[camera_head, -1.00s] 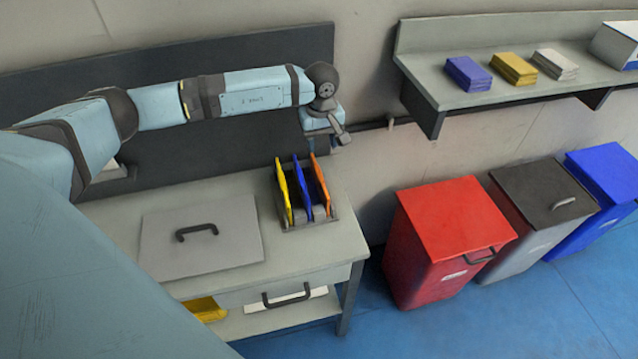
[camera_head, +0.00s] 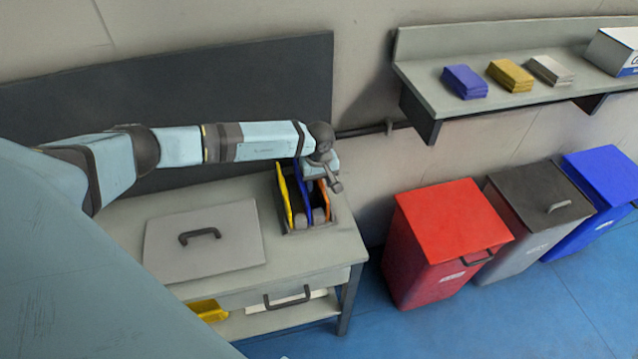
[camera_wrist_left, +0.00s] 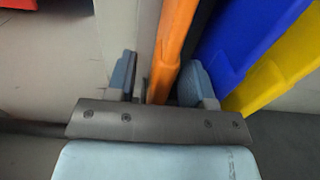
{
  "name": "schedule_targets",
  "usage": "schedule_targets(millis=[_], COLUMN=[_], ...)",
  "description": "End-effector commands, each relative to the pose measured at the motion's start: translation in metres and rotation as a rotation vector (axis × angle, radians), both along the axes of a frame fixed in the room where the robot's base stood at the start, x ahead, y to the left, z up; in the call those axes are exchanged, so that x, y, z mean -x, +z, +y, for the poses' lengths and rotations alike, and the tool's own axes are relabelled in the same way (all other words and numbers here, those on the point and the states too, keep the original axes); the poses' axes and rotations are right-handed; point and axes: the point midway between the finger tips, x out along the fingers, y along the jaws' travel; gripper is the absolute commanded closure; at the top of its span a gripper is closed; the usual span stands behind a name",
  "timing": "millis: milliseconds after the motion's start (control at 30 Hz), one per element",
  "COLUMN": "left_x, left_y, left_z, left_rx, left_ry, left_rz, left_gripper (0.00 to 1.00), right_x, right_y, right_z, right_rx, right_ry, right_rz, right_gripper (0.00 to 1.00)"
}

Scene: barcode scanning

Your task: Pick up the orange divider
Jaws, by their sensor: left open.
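The orange divider (camera_head: 325,197) stands upright at the right side of a dark rack (camera_head: 342,222) on the workbench, mostly hidden by my left gripper in the head view. The yellow divider (camera_head: 284,196) and blue divider (camera_head: 302,190) stand to its left in the same rack. My left gripper (camera_head: 328,184) is over the orange divider. In the left wrist view, my left gripper (camera_wrist_left: 160,76) is open, with the orange divider (camera_wrist_left: 174,45) between its two fingers. The blue divider (camera_wrist_left: 240,35) and yellow divider (camera_wrist_left: 285,70) are to the right. My right gripper is not in view.
A grey lidded panel with a black handle (camera_head: 200,236) lies left of the rack on the workbench (camera_head: 343,246). A wall shelf (camera_head: 440,98) holds several stacks. Red (camera_head: 450,235), grey (camera_head: 535,220) and blue (camera_head: 600,190) bins stand right of the bench. A dark backboard (camera_head: 260,80) rises behind it.

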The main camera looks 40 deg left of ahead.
Motion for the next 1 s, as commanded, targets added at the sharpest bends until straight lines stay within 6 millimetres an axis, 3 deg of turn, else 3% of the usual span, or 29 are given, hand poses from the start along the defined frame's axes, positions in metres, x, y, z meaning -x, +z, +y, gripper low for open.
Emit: schedule_targets(millis=[267, 500, 833, 1000], left_x=[0.000, 0.000, 0.000, -0.001], left_y=[-0.005, -0.004, -0.003, 0.010], left_z=[0.000, 0.000, 0.000, 0.000], left_rx=[0.001, 0.001, 0.001, 0.002], left_ry=[0.000, 0.000, 0.000, 0.000], left_rz=[-0.001, -0.001, -0.001, -0.004], left_gripper=[0.52, 1.00, 1.00, 1.00], right_x=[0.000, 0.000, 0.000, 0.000], right_y=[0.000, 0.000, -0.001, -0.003], right_z=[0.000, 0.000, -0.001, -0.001], right_rx=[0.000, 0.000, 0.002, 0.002], right_ry=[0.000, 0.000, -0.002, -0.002], right_rz=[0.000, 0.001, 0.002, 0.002], right_gripper=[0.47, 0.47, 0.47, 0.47])
